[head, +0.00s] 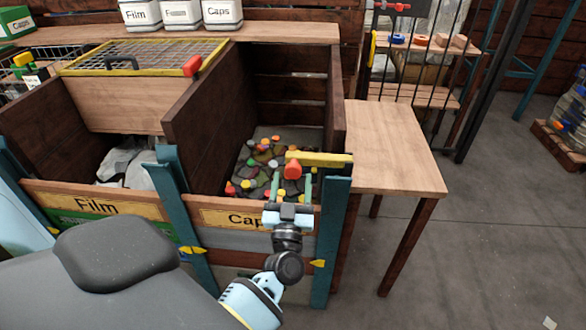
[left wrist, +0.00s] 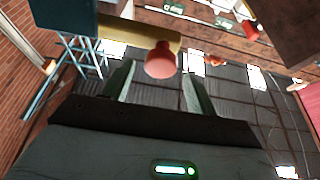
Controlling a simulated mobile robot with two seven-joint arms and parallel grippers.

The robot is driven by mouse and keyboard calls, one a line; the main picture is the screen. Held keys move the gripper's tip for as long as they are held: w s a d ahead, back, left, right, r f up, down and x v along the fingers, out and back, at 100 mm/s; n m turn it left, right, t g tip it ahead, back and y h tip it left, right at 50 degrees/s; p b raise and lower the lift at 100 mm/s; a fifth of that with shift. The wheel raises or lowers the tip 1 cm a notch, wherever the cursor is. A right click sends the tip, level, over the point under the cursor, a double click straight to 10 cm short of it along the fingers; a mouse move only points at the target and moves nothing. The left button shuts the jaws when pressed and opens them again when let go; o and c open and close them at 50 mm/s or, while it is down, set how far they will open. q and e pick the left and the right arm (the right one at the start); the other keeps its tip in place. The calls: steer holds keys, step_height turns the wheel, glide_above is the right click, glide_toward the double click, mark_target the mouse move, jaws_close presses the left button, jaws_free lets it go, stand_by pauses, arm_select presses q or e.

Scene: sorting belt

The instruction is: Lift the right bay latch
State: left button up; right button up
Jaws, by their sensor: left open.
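The right bay's latch is a yellow bar (head: 335,159) with a red knob (head: 293,170), at the top of the front right teal post. My left gripper (head: 291,184) is open, with one finger on each side of the knob in the head view. In the left wrist view the red knob (left wrist: 160,62) shows between the spread fingers (left wrist: 157,88), with the yellow bar (left wrist: 138,36) behind it. I cannot tell whether the fingers touch the knob. My right gripper is not in view.
The right bay holds many coloured caps (head: 262,165) behind a front board labelled Caps (head: 225,216). A wooden side table (head: 390,150) stands close to the right; open floor lies beyond.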

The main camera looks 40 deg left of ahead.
mark_target(293, 173)
arm_select(q)
steer(key=shift+x, duration=1.95)
steer(key=shift+c, duration=0.4)
jaws_close()
